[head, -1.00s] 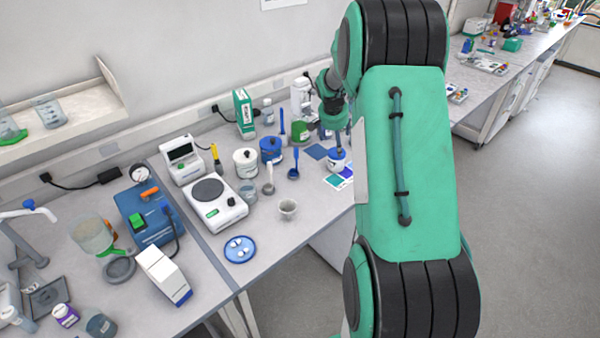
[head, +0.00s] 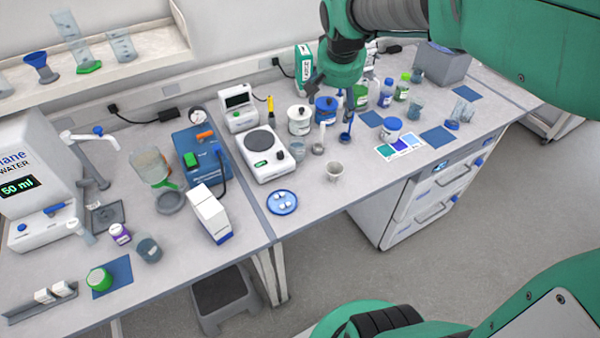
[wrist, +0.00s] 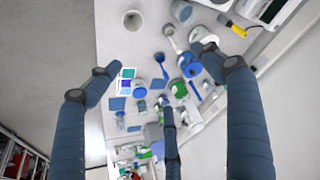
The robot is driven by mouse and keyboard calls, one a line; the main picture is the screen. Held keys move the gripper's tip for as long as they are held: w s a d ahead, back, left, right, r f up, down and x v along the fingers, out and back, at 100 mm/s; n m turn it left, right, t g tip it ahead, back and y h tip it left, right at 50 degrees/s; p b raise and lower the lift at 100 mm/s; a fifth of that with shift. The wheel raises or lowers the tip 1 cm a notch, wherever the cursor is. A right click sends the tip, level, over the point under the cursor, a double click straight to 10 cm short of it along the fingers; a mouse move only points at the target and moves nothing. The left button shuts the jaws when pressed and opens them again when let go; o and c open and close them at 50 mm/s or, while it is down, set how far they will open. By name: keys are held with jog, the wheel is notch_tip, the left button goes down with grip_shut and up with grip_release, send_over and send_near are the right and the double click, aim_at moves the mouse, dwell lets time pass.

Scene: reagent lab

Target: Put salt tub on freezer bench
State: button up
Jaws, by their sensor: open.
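Several lidded tubs stand on the right bench; their labels are too small to read, so I cannot tell which is the salt tub. One is a white tub (head: 299,121), one a blue-lidded tub (head: 326,112) beside it, and one a small blue-lidded tub (head: 391,128) by a colour card. The right bench top (head: 345,196) has a white drawer unit (head: 408,212) with a small display under it, possibly the freezer. My gripper (head: 336,92) hangs open above the bench near the blue-lidded tub. In the wrist view its spread fingers (wrist: 152,78) hold nothing.
A balance (head: 268,155), a blue dish (head: 282,202) and a small cup (head: 334,171) stand left of and in front of the tubs. Bottles (head: 386,93) and a grey box (head: 442,62) stand behind and right. The front right bench has bare room.

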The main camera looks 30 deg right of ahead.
jog(key=s+a+n+t+y, duration=0.1)
jog(key=s+a+n, duration=0.5)
jog(key=s+a, duration=1.4)
jog(key=shift+s+a+r+n+t+y, duration=0.35)
jog(key=shift+s+y, duration=0.15)
jog(key=shift+y, duration=0.3)
